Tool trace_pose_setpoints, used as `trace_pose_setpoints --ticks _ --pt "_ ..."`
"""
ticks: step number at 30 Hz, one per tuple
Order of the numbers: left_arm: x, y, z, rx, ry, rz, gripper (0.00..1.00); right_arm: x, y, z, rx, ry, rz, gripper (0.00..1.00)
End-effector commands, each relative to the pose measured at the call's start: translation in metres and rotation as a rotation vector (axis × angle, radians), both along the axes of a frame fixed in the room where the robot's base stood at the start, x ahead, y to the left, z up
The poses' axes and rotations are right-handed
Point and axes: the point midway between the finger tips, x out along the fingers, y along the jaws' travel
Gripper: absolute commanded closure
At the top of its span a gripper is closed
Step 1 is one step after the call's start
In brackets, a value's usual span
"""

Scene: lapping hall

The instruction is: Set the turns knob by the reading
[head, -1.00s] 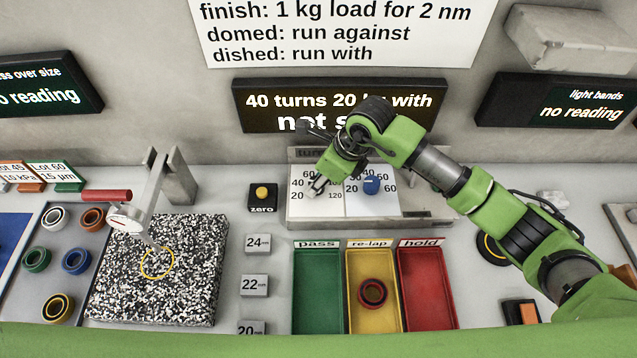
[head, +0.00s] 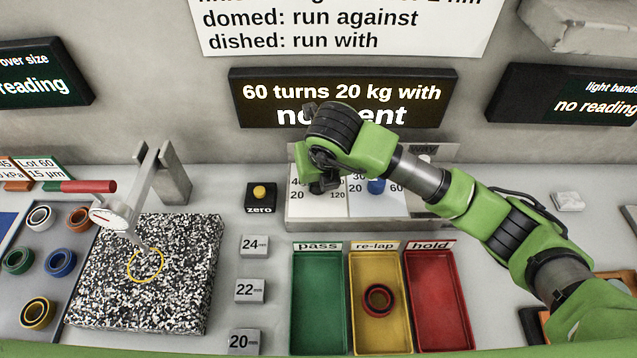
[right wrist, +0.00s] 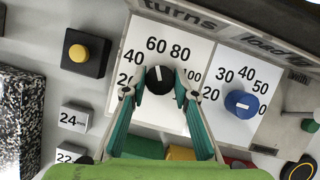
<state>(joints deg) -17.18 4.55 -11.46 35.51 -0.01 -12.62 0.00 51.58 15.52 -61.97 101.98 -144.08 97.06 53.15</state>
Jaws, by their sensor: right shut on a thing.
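The black turns knob (right wrist: 160,79) shows in the right wrist view, its white pointer near the 60 of its dial. My right gripper (right wrist: 160,92) is shut on it, a fingertip on each side. In the head view my right gripper (head: 324,183) covers the knob and part of the white turns dial. The display (head: 342,93) reads "60 turns 20 kg with"; its lower line is partly hidden behind my arm. The blue load knob (right wrist: 241,104) is to the right of the turns knob; it also shows in the head view (head: 376,187). My left gripper is not in view.
A yellow zero button (head: 260,193) sits left of the dials. In front are green (head: 319,250), yellow and red trays; a dark red ring (head: 378,299) lies in the yellow one. A speckled plate (head: 190,290) with a dial gauge (head: 110,212) stands at left.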

Motion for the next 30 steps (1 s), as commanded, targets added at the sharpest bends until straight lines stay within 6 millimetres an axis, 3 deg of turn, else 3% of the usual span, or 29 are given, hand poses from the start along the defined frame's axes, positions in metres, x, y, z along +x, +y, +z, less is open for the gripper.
trace_pose_setpoints --ticks 9,23,24,25,26,30 --pt "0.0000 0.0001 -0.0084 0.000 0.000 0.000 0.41 0.0010 0.0007 0.0010 0.001 -0.003 -0.095 0.95" --pt "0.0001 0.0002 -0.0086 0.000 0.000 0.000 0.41 0.0011 0.0009 0.0018 0.003 -0.003 -0.107 0.95" --pt "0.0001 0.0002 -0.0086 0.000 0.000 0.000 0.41 0.0011 0.0009 0.0018 0.003 -0.003 -0.107 0.68" --pt "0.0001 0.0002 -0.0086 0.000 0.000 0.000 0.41 0.0010 0.0009 0.0018 0.003 -0.003 -0.107 0.60" --pt "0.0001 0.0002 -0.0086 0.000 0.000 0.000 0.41 0.0010 0.0008 0.0017 0.003 -0.003 -0.107 0.57" --pt "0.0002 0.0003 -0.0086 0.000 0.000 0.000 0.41 0.0007 0.0008 0.0011 0.001 -0.002 -0.107 0.57"
